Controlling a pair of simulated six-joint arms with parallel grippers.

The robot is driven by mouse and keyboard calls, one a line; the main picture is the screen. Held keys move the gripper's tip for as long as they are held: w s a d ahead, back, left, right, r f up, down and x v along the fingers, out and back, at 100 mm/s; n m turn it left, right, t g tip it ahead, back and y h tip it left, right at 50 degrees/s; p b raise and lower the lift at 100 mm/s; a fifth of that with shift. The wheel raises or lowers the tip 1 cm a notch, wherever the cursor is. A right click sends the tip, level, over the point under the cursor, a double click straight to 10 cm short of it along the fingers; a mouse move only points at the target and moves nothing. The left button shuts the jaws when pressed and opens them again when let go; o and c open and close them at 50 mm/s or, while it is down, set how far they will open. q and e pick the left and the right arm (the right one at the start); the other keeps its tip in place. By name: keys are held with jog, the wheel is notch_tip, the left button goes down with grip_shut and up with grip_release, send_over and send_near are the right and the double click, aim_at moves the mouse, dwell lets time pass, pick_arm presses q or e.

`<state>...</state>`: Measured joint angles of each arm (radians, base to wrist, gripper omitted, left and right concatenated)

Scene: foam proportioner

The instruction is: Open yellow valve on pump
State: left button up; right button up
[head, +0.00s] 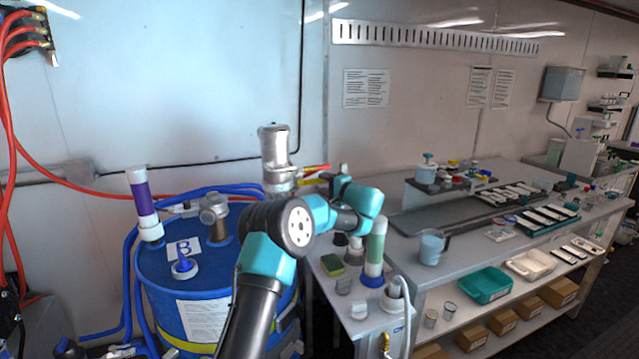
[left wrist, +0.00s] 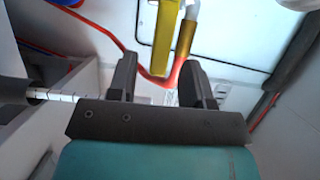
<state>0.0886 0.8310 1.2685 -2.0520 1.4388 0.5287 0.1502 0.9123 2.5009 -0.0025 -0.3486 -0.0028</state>
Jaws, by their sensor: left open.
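The yellow valve (head: 316,168) shows as a small yellow lever beside the silver pump (head: 274,160) on the blue drum (head: 160,285). In the left wrist view the yellow lever (left wrist: 164,35) reaches down from the top, with its lower end in the gap between my fingers. My left gripper (left wrist: 157,65) is open with a dark finger on each side of the lever's end. I cannot tell whether either finger touches it. My right gripper is not in view.
A green-and-white bottle (head: 376,248) and a sponge (head: 332,264) stand on the small table beside my arm. A lab bench (head: 400,262) stands to the right.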

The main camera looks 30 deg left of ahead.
pick_arm(q)
jog(key=shift+x, duration=1.4)
jog(key=shift+c, duration=0.2)
grip_shut()
